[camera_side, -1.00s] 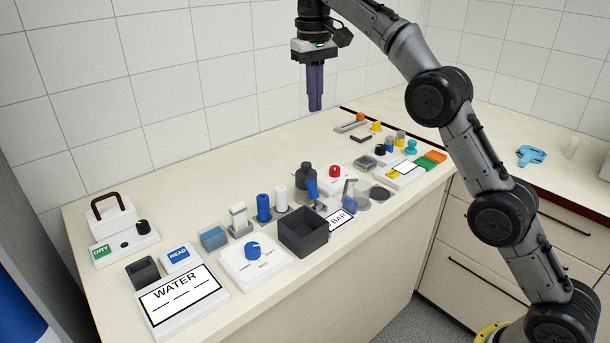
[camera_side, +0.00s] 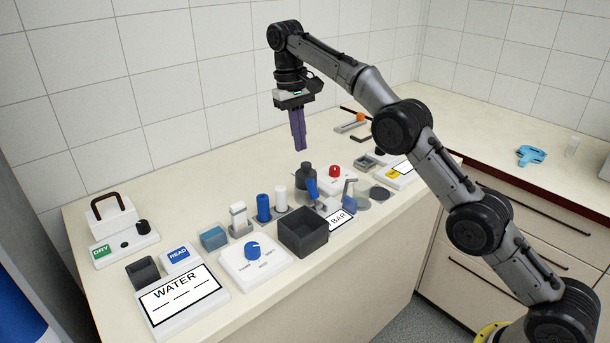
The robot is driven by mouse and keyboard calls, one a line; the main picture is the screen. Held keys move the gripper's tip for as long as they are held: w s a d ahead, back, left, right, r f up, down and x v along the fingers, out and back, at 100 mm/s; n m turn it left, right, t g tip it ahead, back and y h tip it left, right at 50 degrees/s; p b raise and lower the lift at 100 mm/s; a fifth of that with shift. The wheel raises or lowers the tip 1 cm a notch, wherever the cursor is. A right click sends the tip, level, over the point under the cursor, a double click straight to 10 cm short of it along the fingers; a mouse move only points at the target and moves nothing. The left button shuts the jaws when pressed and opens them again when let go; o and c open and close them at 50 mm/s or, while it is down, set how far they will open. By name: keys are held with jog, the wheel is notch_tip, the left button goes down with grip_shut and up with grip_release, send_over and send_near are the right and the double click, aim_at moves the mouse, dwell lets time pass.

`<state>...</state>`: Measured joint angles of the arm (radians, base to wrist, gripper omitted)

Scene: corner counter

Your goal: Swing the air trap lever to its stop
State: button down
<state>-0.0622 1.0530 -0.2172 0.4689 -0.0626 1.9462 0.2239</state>
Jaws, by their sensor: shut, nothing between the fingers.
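My gripper (camera_side: 300,147) has long purple fingers, shut together and empty. They point down and hang in the air above the back of the counter, above and behind a dark grey bottle (camera_side: 306,174) in the picture. A lever with a blue handle (camera_side: 312,189) stands tilted just in front of the bottle, on a small grey base. It may be the air trap lever; no label on it can be read. My fingers are apart from the lever and from everything on the counter.
Close to the lever stand a dark open box (camera_side: 303,237), a white cylinder (camera_side: 281,198), a blue cylinder (camera_side: 263,207), a panel with a red knob (camera_side: 334,171) and a small metal-armed device (camera_side: 349,190). A WATER sign (camera_side: 181,299) lies front left. The back strip of counter is mostly clear.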

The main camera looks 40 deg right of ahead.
aim_at(306, 175)
jog(key=shift+s+d+f, duration=0.1)
jog(key=shift+s+f, duration=0.1)
jog(key=shift+f, duration=1.4)
jog(key=shift+s+d+f, duration=0.1)
jog(key=shift+s+f, duration=0.05)
jog(key=shift+f, duration=1.45)
jog(key=shift+s+d+f, duration=0.1)
jog(key=shift+s+f, duration=0.1)
jog(key=shift+f, duration=1.4)
jog(key=shift+s, duration=0.1)
jog(key=shift+s+r+t, duration=0.35)
jog(key=shift+t, duration=0.25)
jog(key=shift+s+r+t, duration=0.2)
jog(key=shift+s+t, duration=0.25)
jog(key=shift+t, duration=0.15)
jog(key=shift+s+r+t, duration=0.15)
jog(key=shift+s+t, duration=0.3)
jog(key=shift+t, duration=0.15)
jog(key=s+t, duration=0.1)
jog(key=t, duration=0.1)
jog(key=s+t, duration=0.1)
jog(key=t, duration=0.1)
jog(key=shift+s+r, duration=0.15)
jog(key=shift+s, duration=1.05)
jog(key=shift+s+f, duration=0.2)
jog(key=shift+f, duration=0.2)
jog(key=shift+s+r, duration=0.1)
jog(key=s+v, duration=0.1)
jog(key=v, duration=0.9)
jog(key=shift+f, duration=0.35)
